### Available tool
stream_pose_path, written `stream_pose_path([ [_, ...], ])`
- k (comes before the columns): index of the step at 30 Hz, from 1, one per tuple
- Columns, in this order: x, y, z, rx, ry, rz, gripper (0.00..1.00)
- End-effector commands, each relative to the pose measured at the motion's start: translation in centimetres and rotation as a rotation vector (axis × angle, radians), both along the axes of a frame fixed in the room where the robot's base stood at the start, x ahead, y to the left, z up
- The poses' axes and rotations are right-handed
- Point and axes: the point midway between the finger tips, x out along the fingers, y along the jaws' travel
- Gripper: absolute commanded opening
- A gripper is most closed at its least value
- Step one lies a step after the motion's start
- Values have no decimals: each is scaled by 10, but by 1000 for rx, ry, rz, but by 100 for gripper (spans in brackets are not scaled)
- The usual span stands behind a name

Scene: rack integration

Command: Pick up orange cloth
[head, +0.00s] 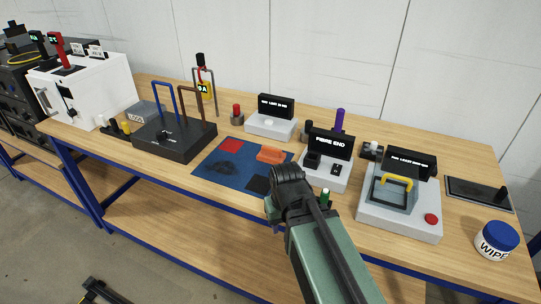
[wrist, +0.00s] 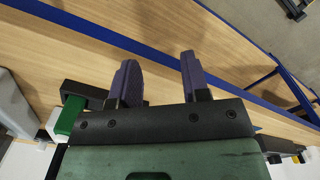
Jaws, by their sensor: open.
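The orange cloth (head: 270,155) lies on a dark blue mat (head: 210,172) on the bench, near the mat's right side. My gripper shows in the wrist view (wrist: 158,78) with its two dark purple fingers apart and nothing between them. In the head view my arm reaches in from the bottom, and its end is just in front of the mat, below and right of the cloth. The fingertips are hidden there. The cloth is not visible in the wrist view.
A red patch (head: 231,145) and dark pieces lie on the mat. A black block with coloured handles (head: 175,138) stands left of it. The "FIBRE END" device (head: 330,145) stands close on the right. A wipes tub (head: 496,240) stands at the far right. The bench's front edge is blue.

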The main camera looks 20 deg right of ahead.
Motion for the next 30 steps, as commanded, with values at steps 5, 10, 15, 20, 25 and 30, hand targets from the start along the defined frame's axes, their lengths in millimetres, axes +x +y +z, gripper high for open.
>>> stream_pose_path([
  [5, 0, 0, 0, 0, 0, 0, 43],
  [10, 0, 0, 0, 0, 0, 0, 47],
  [15, 0, 0, 0, 0, 0, 0, 73],
  [20, 0, 0, 0, 0, 0, 0, 98],
  [25, 0, 0, 0, 0, 0, 0, 99],
  [30, 30, 6, 10, -1, 0, 84, 99],
])
